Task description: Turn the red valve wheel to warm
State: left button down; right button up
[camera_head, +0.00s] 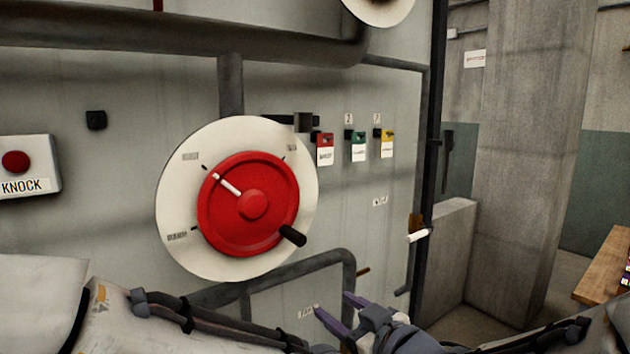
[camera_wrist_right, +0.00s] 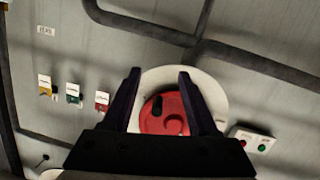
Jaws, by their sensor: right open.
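The red valve wheel (camera_head: 265,232) is mounted on a round white dial plate (camera_head: 180,248) on the grey wall panel. Its white pointer mark (camera_head: 227,184) points to the upper left, toward a small label too blurred to read. A black handle (camera_head: 292,236) sticks out at the wheel's lower right. My right gripper (camera_head: 340,309) is open and empty, low and to the right of the wheel. In the right wrist view, the red wheel (camera_wrist_right: 153,123) and its black handle (camera_wrist_right: 185,120) show beyond and between the open fingers (camera_wrist_right: 160,85). My left gripper is not seen.
A white box with a red KNOCK button (camera_head: 16,161) is on the wall at left. Red (camera_head: 325,150), green (camera_head: 358,145) and yellow (camera_head: 387,143) tags hang right of the dial. A grey pipe (camera_head: 300,268) bends below it. A wooden table (camera_head: 606,268) stands far right.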

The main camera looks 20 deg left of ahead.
aim_at(301, 242)
notch_tip(301, 242, up, 9)
jog(key=a+n+y+p, duration=0.1)
jog(key=a+y+p, duration=0.1)
jog(key=y+p, duration=0.15)
pick_arm(q)
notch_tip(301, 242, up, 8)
jog(key=p, duration=0.2)
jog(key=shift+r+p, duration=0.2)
jog(key=shift+p, duration=0.2)
pick_arm(e)
jog(key=shift+h, duration=0.25)
jog(key=x, duration=1)
jog(key=shift+r, duration=0.1)
grip_shut()
